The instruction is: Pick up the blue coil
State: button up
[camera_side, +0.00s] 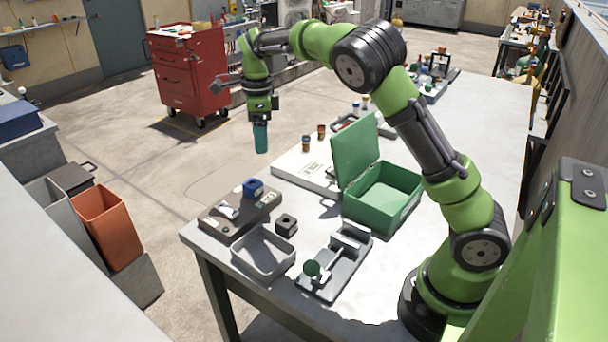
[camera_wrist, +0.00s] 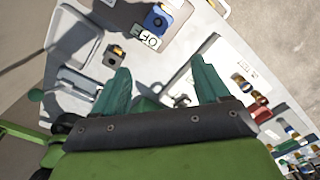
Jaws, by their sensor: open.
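The blue coil (camera_side: 253,188) is a small blue block-like part on the brown board (camera_side: 217,229) at the table's near left end. In the wrist view the blue coil (camera_wrist: 155,20) shows at the top, near a white label with dark letters. My gripper (camera_side: 261,148) hangs pointing down, well above the table and apart from the coil. In the wrist view my gripper (camera_wrist: 161,68) has its two teal fingers spread wide with nothing between them. The coil lies beyond the fingertips there.
A small dark block (camera_side: 286,225) stands beside the board, near a grey tray (camera_side: 240,265). A grey holder with a green-knobbed tool (camera_side: 312,268) lies nearby. An open green case (camera_side: 410,205) with its lid up stands right. A white panel (camera_side: 300,172) lies behind the board.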

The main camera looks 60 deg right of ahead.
aim_at(252, 185)
jog(key=f+m, duration=0.3)
jog(key=f, duration=0.2)
jog(key=w+a+f+m, duration=0.1)
jog(key=f+m, duration=0.2)
jog(key=f, duration=0.1)
jog(key=w+f+m, duration=0.1)
jog(key=f+m, duration=0.2)
jog(key=f, duration=0.2)
jog(key=shift+w+a+f, duration=0.15)
jog(key=shift+a+f, duration=0.15)
jog(key=shift+a, duration=0.05)
jog(key=c, duration=1.3)
jog(key=shift+r, duration=0.1)
